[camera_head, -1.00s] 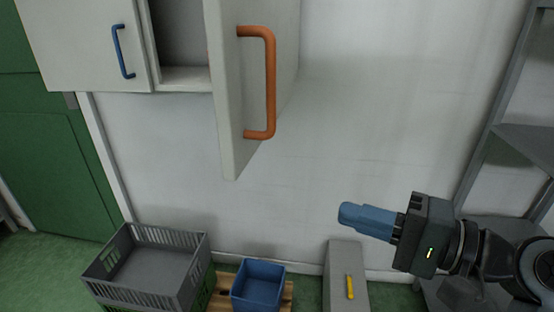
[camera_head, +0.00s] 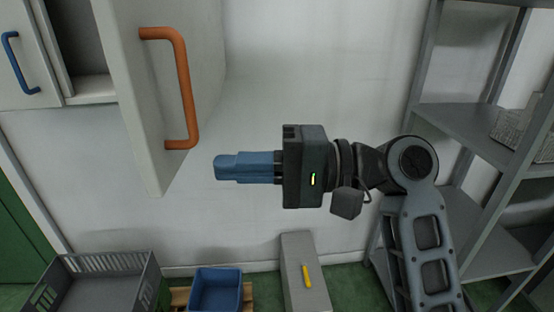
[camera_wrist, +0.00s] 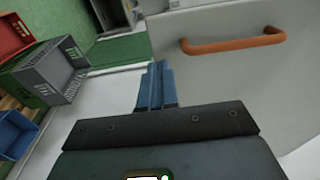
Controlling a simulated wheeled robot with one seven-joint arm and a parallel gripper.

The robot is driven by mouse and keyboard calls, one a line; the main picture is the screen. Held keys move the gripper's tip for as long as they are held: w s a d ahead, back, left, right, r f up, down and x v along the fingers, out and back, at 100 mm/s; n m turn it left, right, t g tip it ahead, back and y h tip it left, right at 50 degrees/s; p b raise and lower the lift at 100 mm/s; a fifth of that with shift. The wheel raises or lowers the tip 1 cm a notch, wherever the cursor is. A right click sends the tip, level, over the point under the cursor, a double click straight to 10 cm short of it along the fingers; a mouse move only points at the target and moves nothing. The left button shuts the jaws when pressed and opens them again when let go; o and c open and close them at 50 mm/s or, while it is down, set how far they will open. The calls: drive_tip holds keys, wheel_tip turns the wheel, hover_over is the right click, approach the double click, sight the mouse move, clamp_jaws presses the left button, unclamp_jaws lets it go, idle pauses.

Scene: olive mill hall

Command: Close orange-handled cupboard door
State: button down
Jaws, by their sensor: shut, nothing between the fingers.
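The cupboard door (camera_head: 137,95) with the orange handle (camera_head: 188,100) stands open, swung out from the white wall cupboard. Behind it, part of the open compartment (camera_head: 88,86) shows. My gripper (camera_head: 222,167) is shut and empty, its blue fingers pointing left in the head view, to the right of the handle's lower end and apart from it in the picture. In the wrist view the fingers (camera_wrist: 155,72) point away from the camera, with the door panel (camera_wrist: 225,88) to their right and the orange handle (camera_wrist: 232,44) beyond them to the upper right.
A blue-handled door (camera_head: 22,75) is shut at the left. Below stand a grey crate (camera_head: 100,265), a blue bin (camera_head: 217,290) and a grey box with a yellow handle (camera_head: 300,255). Grey shelving (camera_head: 480,130) stands at the right. The wall right of the door is clear.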

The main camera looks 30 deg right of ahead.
sight(174, 167)
drive_tip(key=shift+p+x, duration=0.35)
drive_tip(key=shift+x, duration=2.15)
